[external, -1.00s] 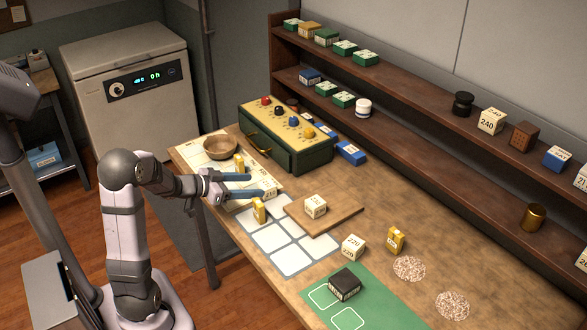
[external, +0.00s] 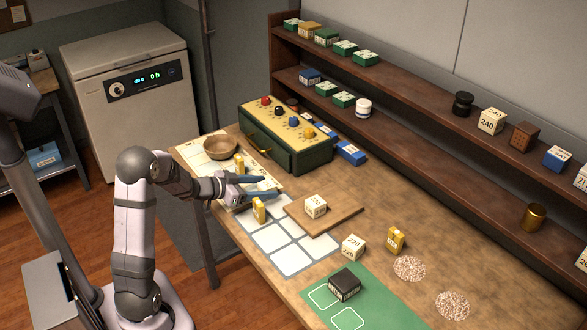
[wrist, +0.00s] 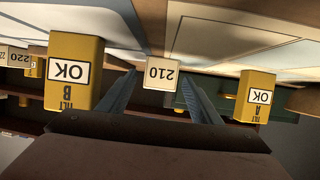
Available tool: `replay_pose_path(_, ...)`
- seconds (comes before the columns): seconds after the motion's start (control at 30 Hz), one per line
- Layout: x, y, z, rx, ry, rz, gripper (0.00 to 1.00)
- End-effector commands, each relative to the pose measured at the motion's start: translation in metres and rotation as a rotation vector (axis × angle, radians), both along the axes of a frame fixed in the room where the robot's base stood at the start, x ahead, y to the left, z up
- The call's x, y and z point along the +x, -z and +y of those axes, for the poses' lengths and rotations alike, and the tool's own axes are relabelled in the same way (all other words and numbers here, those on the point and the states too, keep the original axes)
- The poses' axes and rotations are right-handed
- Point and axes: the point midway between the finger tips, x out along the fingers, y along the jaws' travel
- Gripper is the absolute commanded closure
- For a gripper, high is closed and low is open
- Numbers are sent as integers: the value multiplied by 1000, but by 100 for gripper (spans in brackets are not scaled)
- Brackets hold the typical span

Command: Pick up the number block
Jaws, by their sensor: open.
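A cream number block reading 210 (wrist: 162,73) shows ahead, between and beyond my fingertips, in the upside-down wrist view. A cream block (external: 316,205) sits on the wooden board in the external view; its number is too small to read surely. My gripper (external: 270,187) is open and empty, left of that block, low over the table. Its fingers (wrist: 158,85) point towards the 210 block, apart from it. A second cream block, 220 (external: 353,246), stands to the right; it also shows in the wrist view (wrist: 18,57).
Yellow OK blocks stand on either side of my gripper: B (wrist: 73,72) and A (wrist: 256,97). The wooden board (external: 335,219) lies ahead. A wooden bowl (external: 220,147) and green control box (external: 285,140) are behind. A black block (external: 344,284) lies on the green mat.

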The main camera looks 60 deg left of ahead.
Motion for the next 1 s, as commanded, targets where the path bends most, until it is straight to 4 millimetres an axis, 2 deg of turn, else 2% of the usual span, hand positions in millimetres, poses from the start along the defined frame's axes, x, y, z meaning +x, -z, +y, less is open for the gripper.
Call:
replay_pose_path(0.2, 17, 7, -2, 1, 0, 0, 41)
replay_pose_path(0.47, 19, 7, -2, 1, 0, 0, 41)
replay_pose_path(0.6, 18, 7, -2, 1, 0, 0, 75)
replay_pose_path(0.67, 18, 7, -2, 1, 0, 0, 86)
replay_pose_path(1.0, 18, 3, -1, 1, -1, -2, 86)
